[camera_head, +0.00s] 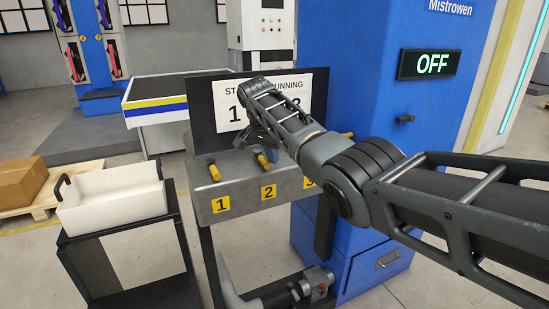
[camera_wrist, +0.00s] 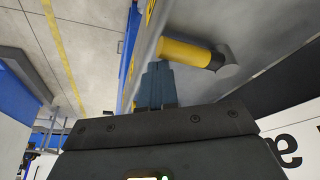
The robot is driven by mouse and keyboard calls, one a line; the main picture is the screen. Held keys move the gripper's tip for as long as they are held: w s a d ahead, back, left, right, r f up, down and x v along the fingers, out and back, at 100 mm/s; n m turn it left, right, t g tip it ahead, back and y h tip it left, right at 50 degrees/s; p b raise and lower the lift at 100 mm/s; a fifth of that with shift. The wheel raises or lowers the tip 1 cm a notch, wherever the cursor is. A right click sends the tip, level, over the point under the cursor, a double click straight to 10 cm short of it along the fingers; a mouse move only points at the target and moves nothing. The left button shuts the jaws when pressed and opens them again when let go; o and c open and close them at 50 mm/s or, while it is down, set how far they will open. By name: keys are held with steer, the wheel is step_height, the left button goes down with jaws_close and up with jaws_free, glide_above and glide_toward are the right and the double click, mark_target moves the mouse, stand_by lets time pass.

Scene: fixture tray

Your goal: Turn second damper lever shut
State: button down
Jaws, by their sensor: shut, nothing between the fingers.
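The second damper lever (camera_head: 264,161) has a yellow handle and sits above the yellow label 2 on the grey slanted panel (camera_head: 240,187). My gripper (camera_head: 258,140) is just behind and above this lever, its fingers partly hidden by my arm. In the wrist view my gripper (camera_wrist: 158,70) has its blue fingers shut and empty. The fingertips are right beside the free end of a yellow handle (camera_wrist: 187,52) on a grey round hub (camera_wrist: 224,62), seemingly the second lever. I cannot tell whether they touch.
The first lever (camera_head: 214,172) stands left, above label 1. A third yellow handle (camera_head: 347,134) shows partly behind my arm. A sign board (camera_head: 222,102) rises behind the panel. A white bin (camera_head: 112,207) stands on a black stand at left. A blue cabinet (camera_head: 345,60) shows OFF.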

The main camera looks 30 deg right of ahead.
steer(key=shift+a, duration=0.4)
steer(key=shift+d, duration=0.1)
steer(key=shift+m, duration=0.3)
steer(key=d, duration=0.1)
steer(key=d+r+p, duration=0.1)
steer(key=d, duration=0.2)
steer(key=shift+s+r, duration=0.2)
steer(key=shift+r, duration=0.1)
steer(key=w+b+v, duration=0.1)
steer(key=v, duration=0.8)
steer(key=shift+w, duration=0.2)
steer(key=shift+a+r, duration=0.1)
